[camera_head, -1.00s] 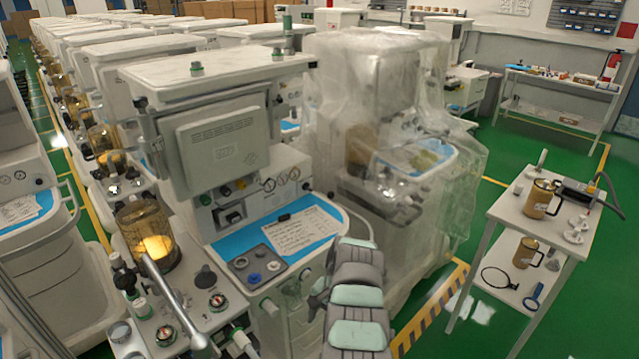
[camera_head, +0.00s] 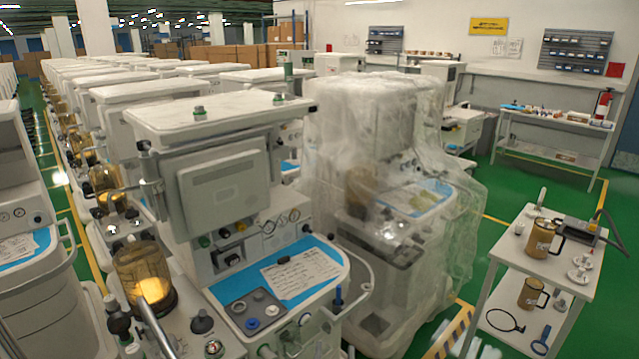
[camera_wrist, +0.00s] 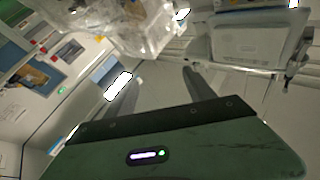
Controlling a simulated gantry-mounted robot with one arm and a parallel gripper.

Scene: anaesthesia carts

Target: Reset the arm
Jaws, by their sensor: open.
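My gripper (camera_wrist: 160,78) shows in the wrist view, with its two dark fingers spread apart and nothing between them. It is open. The dark green gripper body (camera_wrist: 180,150) fills the lower part of that view. In the wrist view, a plastic-wrapped thing (camera_wrist: 125,25) is at the top left and a pale machine (camera_wrist: 245,40) at the top right. The gripper is not visible in the head view.
Anaesthesia carts (camera_head: 210,115) stand in a row at left. A plastic-wrapped cart (camera_head: 390,150) is right of the nearest one. A small white trolley (camera_head: 520,230) with canisters stands at right. Green floor (camera_head: 505,190) is open behind it.

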